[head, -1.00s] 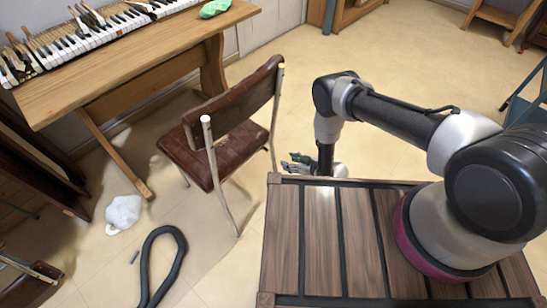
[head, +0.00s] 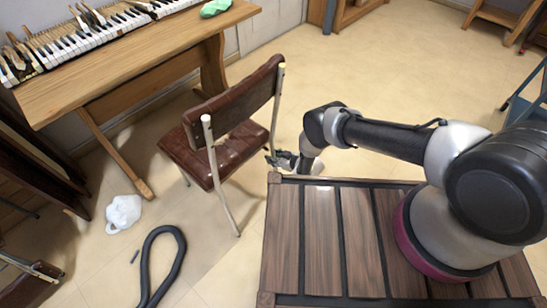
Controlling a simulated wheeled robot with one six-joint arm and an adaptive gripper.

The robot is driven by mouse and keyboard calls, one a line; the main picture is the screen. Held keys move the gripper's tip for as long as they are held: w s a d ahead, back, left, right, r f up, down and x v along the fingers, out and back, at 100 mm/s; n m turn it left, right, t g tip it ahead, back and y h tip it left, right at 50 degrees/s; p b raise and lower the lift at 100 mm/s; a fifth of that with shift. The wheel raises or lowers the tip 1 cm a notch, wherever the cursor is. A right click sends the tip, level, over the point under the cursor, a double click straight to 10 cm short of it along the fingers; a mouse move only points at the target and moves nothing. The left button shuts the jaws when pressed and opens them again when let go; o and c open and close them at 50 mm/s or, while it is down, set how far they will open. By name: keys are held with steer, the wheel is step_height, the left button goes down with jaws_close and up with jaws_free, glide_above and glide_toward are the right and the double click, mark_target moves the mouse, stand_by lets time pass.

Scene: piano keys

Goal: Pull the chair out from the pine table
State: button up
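The chair (head: 230,150) has a brown leather seat and backrest on pale metal legs. It stands at the right front of the pine table (head: 150,65), with its backrest turned toward my arm. My gripper (head: 272,157) is low, at the right rear leg of the chair, just beyond the far edge of my wooden deck. Its fingertips overlap the chair leg in the picture. I cannot tell whether they touch it or are around it, and the finger opening is too small to read.
A piano keyboard (head: 85,38) and a green cloth (head: 214,8) lie on the table. A white crumpled bag (head: 123,213) and a dark hose (head: 150,265) lie on the floor left of the chair. The floor behind the chair at upper right is open.

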jaws_close()
steer(key=shift+d, duration=0.15)
steer(key=s+d, duration=0.2)
steer(key=d, duration=0.6)
steer(key=shift+s+d+f, duration=0.15)
steer(key=shift+d+f, duration=0.05)
steer(key=shift+d, duration=0.2)
steer(key=shift+o, duration=1.8)
jaws_free()
steer(key=shift+o, duration=1.1)
steer(key=shift+a+r, duration=0.1)
steer(key=shift+r, duration=0.05)
steer(key=s+d, duration=0.5)
steer(key=d, duration=0.2)
steer(key=shift+s+d, duration=0.35)
steer(key=shift+s, duration=0.05)
